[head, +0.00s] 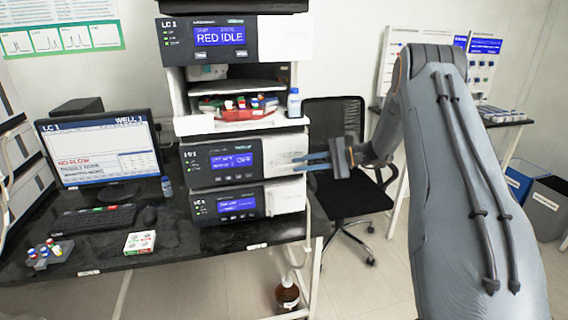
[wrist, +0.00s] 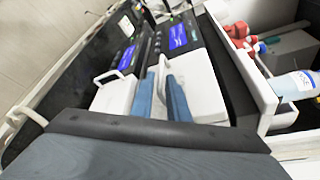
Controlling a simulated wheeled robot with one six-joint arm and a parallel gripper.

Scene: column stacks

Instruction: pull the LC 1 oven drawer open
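The LC 1 stack stands on the black bench. Its middle module (head: 222,161) has a blue display and a white front panel (head: 284,153) at the right, which looks closed. The module labels are too small to read, so I cannot tell which is the oven. My gripper (head: 304,162) is level with this white panel, fingertips at its handle. In the wrist view the two blue fingers (wrist: 161,86) are a narrow gap apart, with a white handle (wrist: 161,64) at the tips between them. Whether they press on it is not clear.
Below is a similar module (head: 236,204); its handle (wrist: 108,77) shows in the wrist view. Above is an open tray (head: 235,124) with vials and a bottle (head: 294,103). A black chair (head: 345,190) stands behind my gripper. A monitor (head: 98,150) is at the left.

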